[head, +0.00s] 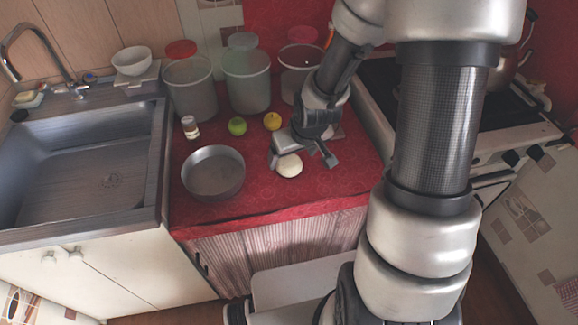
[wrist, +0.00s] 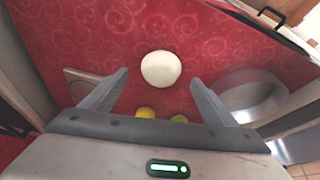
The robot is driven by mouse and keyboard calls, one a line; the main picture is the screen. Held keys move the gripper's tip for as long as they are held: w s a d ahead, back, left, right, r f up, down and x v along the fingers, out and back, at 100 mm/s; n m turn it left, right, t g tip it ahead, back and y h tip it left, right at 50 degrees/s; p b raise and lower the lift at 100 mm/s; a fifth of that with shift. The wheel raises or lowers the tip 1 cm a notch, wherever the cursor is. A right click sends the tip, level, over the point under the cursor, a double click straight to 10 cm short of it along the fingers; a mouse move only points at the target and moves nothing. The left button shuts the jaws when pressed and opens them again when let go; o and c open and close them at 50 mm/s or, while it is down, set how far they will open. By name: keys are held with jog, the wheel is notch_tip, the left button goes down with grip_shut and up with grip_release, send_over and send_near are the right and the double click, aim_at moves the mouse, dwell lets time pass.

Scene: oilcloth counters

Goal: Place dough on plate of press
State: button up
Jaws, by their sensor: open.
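A round white lump of dough (head: 289,165) lies on the red counter, near its front, to the right of a metal pan. My gripper (head: 303,157) is open just above and behind it in the head view. In the wrist view the dough (wrist: 161,69) shows between the two spread fingers, and I see no contact. A flat pale square piece (wrist: 80,82) lies at the left in the wrist view, partly hidden by a finger. It may be part of the press, but I cannot tell.
The round grey pan (head: 213,190) stands left of the dough. A green fruit (head: 237,126), a yellow fruit (head: 272,121) and a small jar (head: 190,127) stand behind. Several tall canisters line the back. A sink (head: 100,165) is left, a stove (head: 440,95) right.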

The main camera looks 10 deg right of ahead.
aim_at(289, 164)
jog(key=x, duration=0.3)
jog(key=shift+a+f, duration=0.1)
jog(key=shift+c, duration=0.5)
jog(key=c, duration=1.2)
jog(key=shift+c, duration=0.2)
